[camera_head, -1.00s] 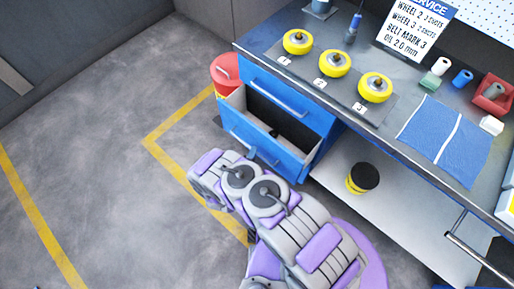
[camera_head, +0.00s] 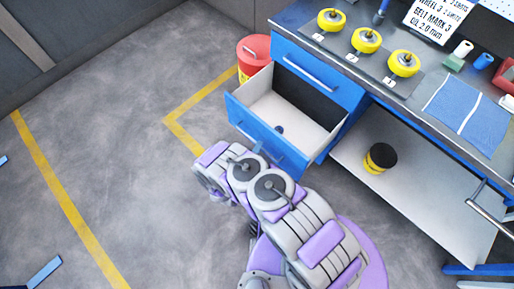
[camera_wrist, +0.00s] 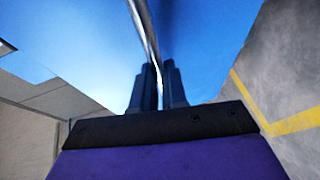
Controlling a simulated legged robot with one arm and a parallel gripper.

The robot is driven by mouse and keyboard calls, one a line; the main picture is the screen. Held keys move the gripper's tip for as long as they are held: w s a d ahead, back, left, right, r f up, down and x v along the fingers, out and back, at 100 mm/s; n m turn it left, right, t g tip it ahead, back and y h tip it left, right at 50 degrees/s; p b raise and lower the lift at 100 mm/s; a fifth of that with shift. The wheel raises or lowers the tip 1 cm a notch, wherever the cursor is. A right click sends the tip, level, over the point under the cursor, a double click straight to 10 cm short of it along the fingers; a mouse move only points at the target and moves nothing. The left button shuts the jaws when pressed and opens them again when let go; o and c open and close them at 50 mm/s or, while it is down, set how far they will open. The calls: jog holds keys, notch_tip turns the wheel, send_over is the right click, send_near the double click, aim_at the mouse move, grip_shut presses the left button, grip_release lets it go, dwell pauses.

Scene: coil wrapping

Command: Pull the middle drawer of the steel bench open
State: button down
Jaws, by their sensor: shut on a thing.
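The steel bench (camera_head: 432,118) has blue drawer fronts on its left part. The middle drawer (camera_head: 262,136) stands well open, and its pale inside shows a small dark item (camera_head: 279,129) on the floor. The top drawer (camera_head: 306,72) above it is shut. My gripper shows in the wrist view (camera_wrist: 158,85), its two dark fingers shut on the drawer's metal bar handle (camera_wrist: 146,38), against the blue front. In the head view my arm hides most of the gripper and part of the drawer front's lower edge.
A red bin (camera_head: 254,52) stands left of the bench. A yellow and black can (camera_head: 380,158) is on the lower shelf. Yellow wheels (camera_head: 366,40) and a blue cloth (camera_head: 466,110) lie on top.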

jog(key=shift+s+d+f, duration=0.1)
jog(key=shift+d+f, duration=0.05)
jog(key=shift+f, duration=0.05)
jog(key=c, duration=1.4)
grip_release()
jog(key=shift+o, duration=1.1)
jog(key=p+v, duration=0.2)
jog(key=v, duration=1.5)
jog(key=shift+p, duration=0.3)
jog(key=shift+r, duration=0.1)
